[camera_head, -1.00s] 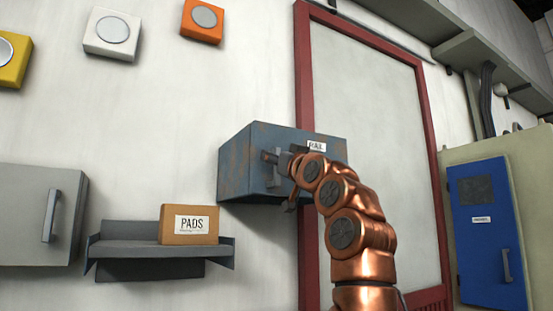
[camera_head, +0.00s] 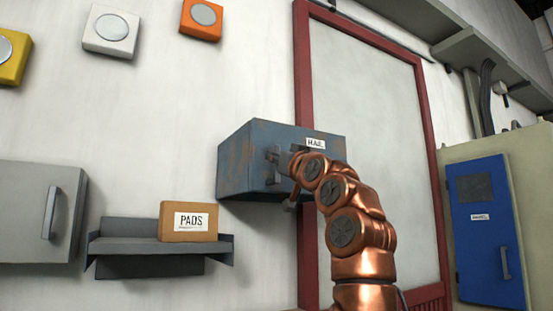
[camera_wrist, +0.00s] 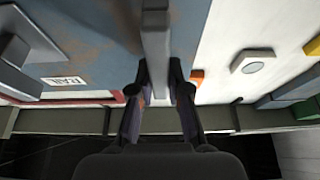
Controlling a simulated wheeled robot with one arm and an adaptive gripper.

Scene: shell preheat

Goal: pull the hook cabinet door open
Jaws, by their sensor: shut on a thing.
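My gripper (camera_head: 280,166) is at the front of this cabinet, partly hidden by my copper arm. In the wrist view my gripper's two fingers (camera_wrist: 158,82) are shut on the grey bar handle (camera_wrist: 156,35), one finger on each side. No label reading "hook" is visible.
A grey cabinet (camera_head: 25,212) with an upright handle is at the left. A blue door (camera_head: 485,235) is at the right. Wall around the worn cabinet's left side is clear.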

